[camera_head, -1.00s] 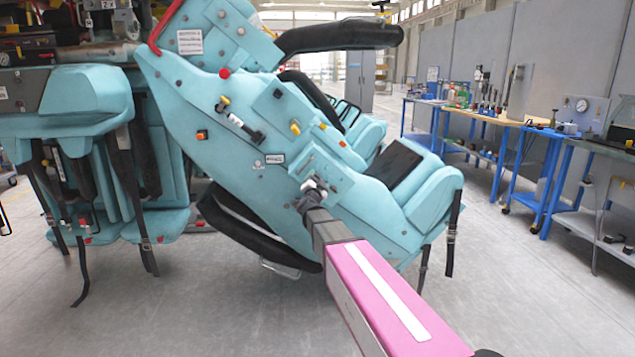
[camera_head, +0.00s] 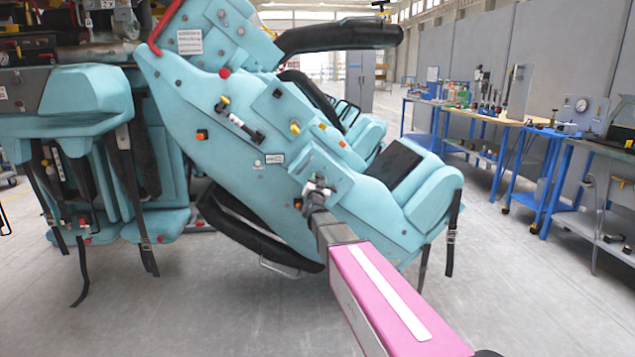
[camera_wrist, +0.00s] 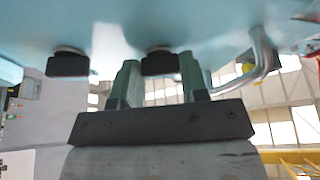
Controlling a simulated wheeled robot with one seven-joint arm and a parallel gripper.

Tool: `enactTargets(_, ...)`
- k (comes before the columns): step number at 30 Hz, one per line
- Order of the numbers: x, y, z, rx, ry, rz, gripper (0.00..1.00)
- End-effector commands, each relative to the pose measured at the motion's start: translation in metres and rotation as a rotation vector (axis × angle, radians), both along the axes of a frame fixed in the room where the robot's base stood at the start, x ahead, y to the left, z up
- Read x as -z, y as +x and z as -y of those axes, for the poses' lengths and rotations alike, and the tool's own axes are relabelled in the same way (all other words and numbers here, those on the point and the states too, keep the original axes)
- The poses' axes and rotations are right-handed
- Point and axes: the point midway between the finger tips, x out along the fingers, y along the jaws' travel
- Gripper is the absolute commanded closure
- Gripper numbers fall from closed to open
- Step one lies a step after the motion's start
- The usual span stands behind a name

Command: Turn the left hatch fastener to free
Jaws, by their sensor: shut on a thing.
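In the wrist view two black hatch fasteners hang from the teal panel (camera_wrist: 215,22). One fastener (camera_wrist: 158,64) is between my gripper's two green fingers (camera_wrist: 156,78), and the fingers are shut on it. The other fastener (camera_wrist: 68,66) is to the left, outside the fingers and untouched. In the head view my gripper (camera_head: 318,187) is at the teal side panel of the coaster car (camera_head: 235,130). My gripper mostly hides the fasteners there. I cannot tell from the pictures how far the held fastener is turned.
A bent metal handle (camera_wrist: 258,60) is right of the held fastener in the wrist view. A black latch (camera_head: 240,127) and a yellow knob (camera_head: 295,128) are higher on the car's side. Black straps (camera_head: 145,210) hang at the left. Blue workbenches (camera_head: 540,165) line the right wall; the floor between is clear.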

Motion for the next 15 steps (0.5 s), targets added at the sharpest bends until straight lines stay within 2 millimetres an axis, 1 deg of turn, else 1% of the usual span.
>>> enactTargets(15,0.0008,-0.0002,0.0046,0.001,-0.494,-0.003,0.83)
